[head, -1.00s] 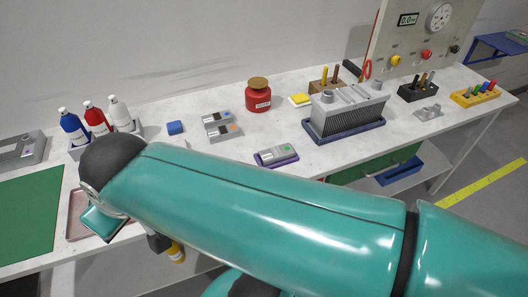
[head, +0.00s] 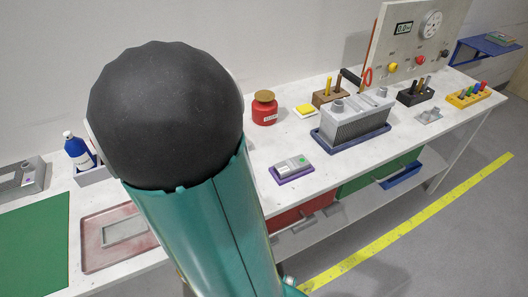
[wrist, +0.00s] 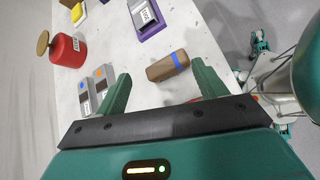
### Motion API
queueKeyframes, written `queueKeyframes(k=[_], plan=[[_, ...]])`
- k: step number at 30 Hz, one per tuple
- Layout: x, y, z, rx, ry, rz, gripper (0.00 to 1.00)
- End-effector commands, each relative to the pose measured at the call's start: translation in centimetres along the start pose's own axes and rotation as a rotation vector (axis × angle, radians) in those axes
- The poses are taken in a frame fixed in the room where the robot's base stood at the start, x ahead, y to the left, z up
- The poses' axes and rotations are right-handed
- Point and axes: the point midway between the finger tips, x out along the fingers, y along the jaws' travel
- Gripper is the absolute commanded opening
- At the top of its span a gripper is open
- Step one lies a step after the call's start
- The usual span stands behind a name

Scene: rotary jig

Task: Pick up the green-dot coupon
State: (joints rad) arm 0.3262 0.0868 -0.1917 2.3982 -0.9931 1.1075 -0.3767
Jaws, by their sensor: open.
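A small grey coupon (head: 291,163) lies on a purple tray (head: 281,180) at the middle of the bench in the head view; a small greenish mark shows on its top. In the wrist view a grey labelled coupon (wrist: 144,14) on a purple tray (wrist: 158,31) is cut by the top edge, and no green dot can be made out there. My gripper (wrist: 163,87) is open and empty, with its fingers apart over the bench. The purple tray is beyond the fingertips. The gripper is hidden in the head view behind my arm.
A brown block with a blue band (wrist: 167,66) lies between and just beyond the fingertips. Two grey coupons, blue-dotted (wrist: 85,97) and orange-dotted (wrist: 101,79), lie left of the fingers. A red jar (head: 264,110) and a finned grey block (head: 350,120) stand nearby.

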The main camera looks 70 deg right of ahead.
Motion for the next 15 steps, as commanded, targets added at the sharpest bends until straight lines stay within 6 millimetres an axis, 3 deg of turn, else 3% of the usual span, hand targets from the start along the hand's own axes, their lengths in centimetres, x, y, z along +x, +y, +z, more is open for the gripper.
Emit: queueKeyframes(k=[1, 6, 15], plan=[[2.0, 0.4, 0.5, -0.065, -0.070, -0.005, 0.71], [6.5, 1.8, 1.8, -0.247, -0.235, 0.001, 0.71], [9.7, 2.7, 2.7, -0.340, -0.312, 0.004, 0.71]])
